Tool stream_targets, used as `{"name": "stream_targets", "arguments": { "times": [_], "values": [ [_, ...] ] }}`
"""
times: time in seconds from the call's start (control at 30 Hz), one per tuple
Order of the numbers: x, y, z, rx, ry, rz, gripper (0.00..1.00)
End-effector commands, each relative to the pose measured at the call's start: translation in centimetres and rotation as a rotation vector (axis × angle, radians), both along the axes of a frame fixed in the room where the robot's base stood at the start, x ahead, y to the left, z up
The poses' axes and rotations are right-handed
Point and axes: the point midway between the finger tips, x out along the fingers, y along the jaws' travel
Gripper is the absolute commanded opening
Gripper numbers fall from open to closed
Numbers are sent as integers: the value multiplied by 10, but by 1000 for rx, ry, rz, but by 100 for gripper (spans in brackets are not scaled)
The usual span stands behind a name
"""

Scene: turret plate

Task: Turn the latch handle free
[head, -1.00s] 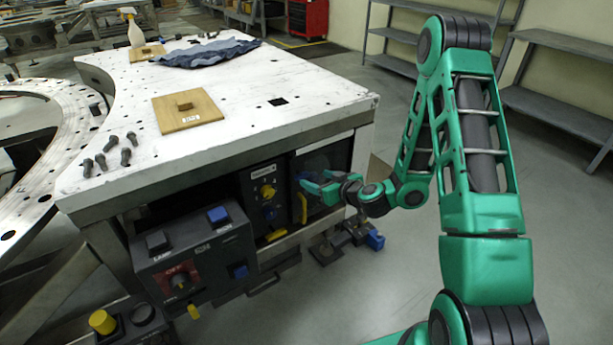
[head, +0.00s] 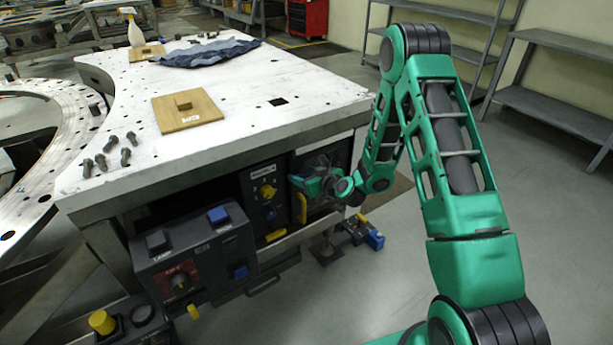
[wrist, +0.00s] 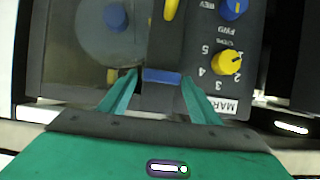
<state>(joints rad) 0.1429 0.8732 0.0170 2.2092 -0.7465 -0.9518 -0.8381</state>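My gripper (head: 300,182) is at the front of the cabinet under the white table, by the dark window door. In the wrist view my gripper (wrist: 160,78) is open, with one green finger on each side of a short blue bar (wrist: 162,76) on a dark upright strip. The blue bar may be the latch handle; I cannot tell whether the fingers touch it. A yellow handle (wrist: 170,9) lies on the same strip, beyond the fingertips. This yellow handle (head: 302,208) also shows in the head view, just below my gripper, which hides the blue bar there.
A panel with a yellow knob (wrist: 227,62) and a blue knob (wrist: 233,8) is beside the strip. A control box (head: 195,250) juts out at the left. The white tabletop (head: 240,95) overhangs the cabinet. The floor on the right is clear.

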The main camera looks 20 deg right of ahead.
Motion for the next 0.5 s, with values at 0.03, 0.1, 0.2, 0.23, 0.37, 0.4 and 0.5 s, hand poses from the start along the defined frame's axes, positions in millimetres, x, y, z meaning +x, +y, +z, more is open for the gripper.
{"name": "stream_targets", "arguments": {
  "times": [0.03, 0.1, 0.2, 0.23, 0.37, 0.4, 0.5],
  "values": [
    [0, 0, 0, 0, 0, 0, 43],
    [0, 0, 0, 0, 0, 0, 27],
    [0, -22, -1, 1, 1, -12, 21],
    [0, -14, 0, 0, 1, -5, 22],
    [1, -8, 0, 3, 1, -7, 21],
    [1, -8, 0, 10, 3, -8, 21],
    [1, -8, 0, 37, 12, -9, 21]
  ]
}}
